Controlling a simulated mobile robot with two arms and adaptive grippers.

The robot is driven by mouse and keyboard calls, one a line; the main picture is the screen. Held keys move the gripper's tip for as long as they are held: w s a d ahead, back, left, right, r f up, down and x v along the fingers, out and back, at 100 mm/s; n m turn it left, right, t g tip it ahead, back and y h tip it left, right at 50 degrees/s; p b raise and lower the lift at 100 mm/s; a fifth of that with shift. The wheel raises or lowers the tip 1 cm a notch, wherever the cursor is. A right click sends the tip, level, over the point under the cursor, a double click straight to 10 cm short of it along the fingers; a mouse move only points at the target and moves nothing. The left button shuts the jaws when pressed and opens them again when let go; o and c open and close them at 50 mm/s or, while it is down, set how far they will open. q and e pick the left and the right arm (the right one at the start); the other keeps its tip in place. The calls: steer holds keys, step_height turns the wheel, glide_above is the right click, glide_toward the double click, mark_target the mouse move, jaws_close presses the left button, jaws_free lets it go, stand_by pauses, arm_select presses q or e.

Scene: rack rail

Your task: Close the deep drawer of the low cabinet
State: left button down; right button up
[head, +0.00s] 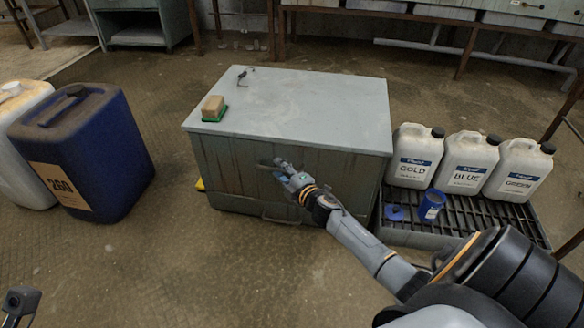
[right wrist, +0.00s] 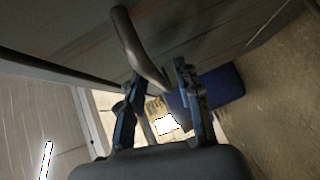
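The low grey-green cabinet (head: 315,105) stands mid-floor, with worn drawer fronts below its pale top. A bar handle (right wrist: 140,45) crosses the right wrist view and ends between my fingers. My right gripper (head: 280,168) is at the cabinet's upper front in the head view. In the right wrist view its fingers (right wrist: 160,78) are spread on either side of the handle, with no clear grip on it. A lower handle (head: 280,218) shows near the floor. How far any drawer stands out is hard to tell. Part of my left gripper (head: 20,298) shows at the lower left; its fingers are unclear.
A sponge-like block (head: 213,107) lies on the cabinet top. A blue canister (head: 95,150) and a white one (head: 25,165) stand left. Floor in front is clear.

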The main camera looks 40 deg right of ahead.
steer(key=s+r, duration=0.1)
steer(key=s, duration=0.9)
steer(key=shift+s+a+r, duration=0.3)
steer(key=shift+a, duration=0.05)
